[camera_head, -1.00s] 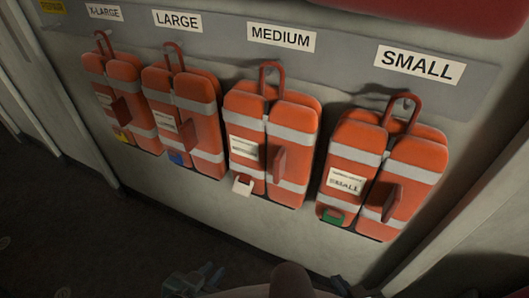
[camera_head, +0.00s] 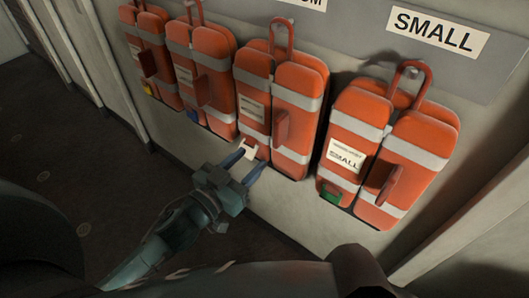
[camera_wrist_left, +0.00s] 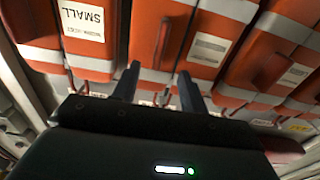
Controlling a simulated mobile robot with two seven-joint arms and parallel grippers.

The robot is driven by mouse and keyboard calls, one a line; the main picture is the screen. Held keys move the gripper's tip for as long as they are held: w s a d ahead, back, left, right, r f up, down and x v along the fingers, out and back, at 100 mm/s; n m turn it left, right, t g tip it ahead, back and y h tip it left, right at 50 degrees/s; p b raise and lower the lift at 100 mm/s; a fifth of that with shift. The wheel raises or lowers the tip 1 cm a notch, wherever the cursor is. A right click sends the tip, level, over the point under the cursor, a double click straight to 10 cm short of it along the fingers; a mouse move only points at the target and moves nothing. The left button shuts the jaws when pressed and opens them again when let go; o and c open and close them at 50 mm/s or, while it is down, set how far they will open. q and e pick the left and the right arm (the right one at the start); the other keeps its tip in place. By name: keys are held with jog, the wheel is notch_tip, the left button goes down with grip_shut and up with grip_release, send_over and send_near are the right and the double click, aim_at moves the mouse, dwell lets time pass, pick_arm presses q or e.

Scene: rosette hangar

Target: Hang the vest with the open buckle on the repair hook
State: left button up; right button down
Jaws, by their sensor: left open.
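Orange vests with grey bands hang in a row on the wall: the small vest (camera_head: 347,104), the medium vest (camera_head: 310,82), the large vest (camera_head: 212,63) and one more (camera_head: 153,22) at far left. Each hangs from a red loop. My left gripper (camera_head: 252,158) is open just below the medium vest, its fingers on either side of that vest's white tab (camera_head: 250,149). I cannot tell whether they touch it. In the left wrist view, the open fingers (camera_wrist_left: 158,75) point at the medium vest (camera_wrist_left: 161,32). The repair hook is out of view. No buckle is clearly seen open.
A grey label strip (camera_head: 355,20) runs along the wall above the vests, with a SMALL label (camera_head: 437,32). The small vest has a green tab (camera_head: 331,194). Dark floor (camera_head: 75,160) lies open at the left. A wall edge stands at the right.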

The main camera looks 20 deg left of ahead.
aim_at(274, 136)
pick_arm(q)
jog(key=shift+x, duration=5.1)
jog(key=shift+f, duration=0.1)
grip_shut()
